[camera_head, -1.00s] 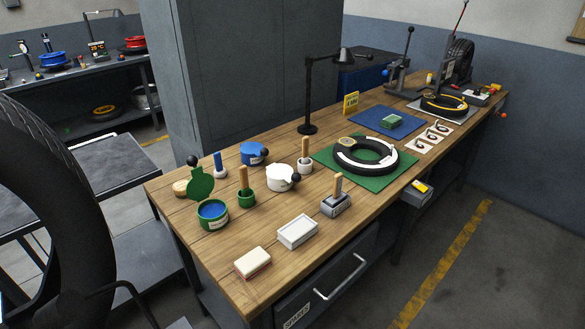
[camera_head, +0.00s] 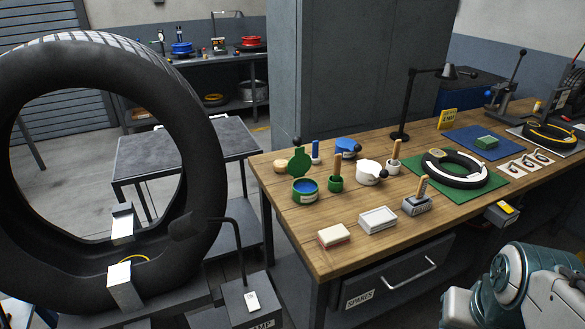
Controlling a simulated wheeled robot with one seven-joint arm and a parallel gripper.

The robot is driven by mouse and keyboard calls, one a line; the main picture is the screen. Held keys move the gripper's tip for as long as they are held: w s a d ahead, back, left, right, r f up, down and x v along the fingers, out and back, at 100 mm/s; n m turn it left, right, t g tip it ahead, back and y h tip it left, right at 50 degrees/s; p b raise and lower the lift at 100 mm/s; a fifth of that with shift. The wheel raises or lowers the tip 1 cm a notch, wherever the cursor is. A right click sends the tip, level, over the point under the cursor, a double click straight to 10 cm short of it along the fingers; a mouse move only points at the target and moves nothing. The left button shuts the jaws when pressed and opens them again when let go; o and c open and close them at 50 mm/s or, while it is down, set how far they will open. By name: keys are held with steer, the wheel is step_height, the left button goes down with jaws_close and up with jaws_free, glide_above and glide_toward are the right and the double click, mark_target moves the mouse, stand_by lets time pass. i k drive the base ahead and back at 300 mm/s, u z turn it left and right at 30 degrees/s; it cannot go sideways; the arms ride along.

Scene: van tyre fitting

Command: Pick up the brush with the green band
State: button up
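Several upright handles stand on the wooden workbench (camera_head: 340,245). A wooden handle (camera_head: 337,165) stands in a small green cup (camera_head: 335,185); the cup hides its lower end, and I cannot make out a band on it. Another wooden handle (camera_head: 395,148) stands in a white cup (camera_head: 393,166). A third wooden handle (camera_head: 422,187) rises, slightly tilted, from a grey holder (camera_head: 416,206) nearer the front. A blue handle (camera_head: 315,152) stands farther back. My gripper is not in view; only teal and white links of my arm show at the lower right, in front of the bench.
A green pot (camera_head: 304,190) with its lid open, a blue pot (camera_head: 347,147) and a white pot (camera_head: 370,174) crowd the handles. A white box (camera_head: 378,219) and a sponge-like block (camera_head: 333,235) lie in front. A lamp (camera_head: 404,110) stands behind. A large tyre (camera_head: 200,160) fills the left.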

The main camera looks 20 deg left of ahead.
mark_target(338, 163)
steer(key=u, duration=0.7)
steer(key=i, duration=1)
